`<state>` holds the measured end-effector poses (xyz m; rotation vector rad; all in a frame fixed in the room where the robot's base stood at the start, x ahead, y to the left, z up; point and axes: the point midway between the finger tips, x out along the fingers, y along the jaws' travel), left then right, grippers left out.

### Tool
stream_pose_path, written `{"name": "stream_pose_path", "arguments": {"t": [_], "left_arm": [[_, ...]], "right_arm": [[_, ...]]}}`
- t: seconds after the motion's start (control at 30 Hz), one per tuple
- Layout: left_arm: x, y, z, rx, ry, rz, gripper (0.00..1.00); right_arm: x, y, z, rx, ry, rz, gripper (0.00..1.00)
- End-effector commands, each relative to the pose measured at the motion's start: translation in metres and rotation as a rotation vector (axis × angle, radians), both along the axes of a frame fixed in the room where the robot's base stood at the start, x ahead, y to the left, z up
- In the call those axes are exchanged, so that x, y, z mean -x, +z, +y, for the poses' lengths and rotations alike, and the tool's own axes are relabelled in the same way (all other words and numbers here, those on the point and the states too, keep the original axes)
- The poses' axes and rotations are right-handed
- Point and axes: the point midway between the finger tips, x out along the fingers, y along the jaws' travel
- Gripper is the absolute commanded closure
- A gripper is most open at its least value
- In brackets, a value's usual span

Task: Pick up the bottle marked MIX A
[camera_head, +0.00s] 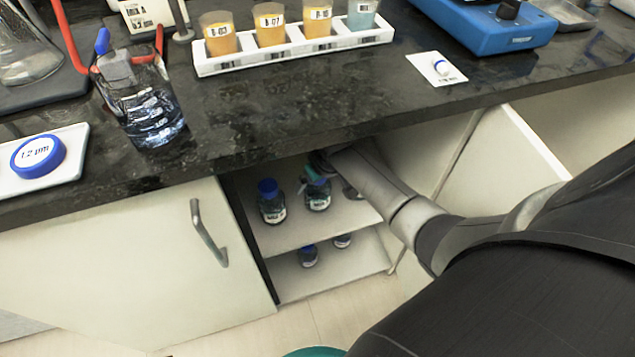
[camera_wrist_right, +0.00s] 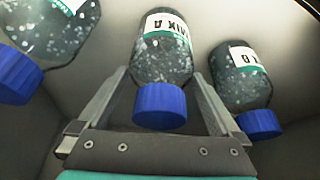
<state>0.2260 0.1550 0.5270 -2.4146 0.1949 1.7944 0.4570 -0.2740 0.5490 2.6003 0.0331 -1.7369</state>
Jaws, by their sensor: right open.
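A clear bottle with a blue cap and a white and green label (camera_wrist_right: 163,52) stands between the fingers of my right gripper (camera_wrist_right: 158,76). Its label appears upside down in the right wrist view; it starts with MIX, but I cannot read the last letter surely. In the head view this seems to be the middle bottle (camera_head: 317,196) on the upper cabinet shelf, its top partly hidden by my gripper (camera_head: 315,176). My right gripper is open, one finger on each side of the bottle. My left gripper is in neither view.
Similar bottles stand on both sides, one at left (camera_wrist_right: 50,35) and one at right (camera_wrist_right: 240,78). The cabinet's upper shelf (camera_head: 300,232) lies under the dark worktop (camera_head: 250,115). Smaller bottles (camera_head: 308,256) stand on the lower shelf. An open cabinet door (camera_head: 500,165) is at right.

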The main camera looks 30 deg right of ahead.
Motion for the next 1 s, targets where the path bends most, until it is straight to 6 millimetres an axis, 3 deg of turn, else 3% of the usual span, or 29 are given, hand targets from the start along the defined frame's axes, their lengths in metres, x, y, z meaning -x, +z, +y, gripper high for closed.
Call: {"name": "stream_pose_path", "arguments": {"t": [0.3,1.0], "left_arm": [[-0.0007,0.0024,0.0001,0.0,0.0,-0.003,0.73],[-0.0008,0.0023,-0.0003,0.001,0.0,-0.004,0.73]], "right_arm": [[-0.0005,-0.0008,0.0,0.0,0.0,0.0,0.02],[-0.0003,-0.0007,-0.0004,0.001,0.0,0.0,0.81]]}}
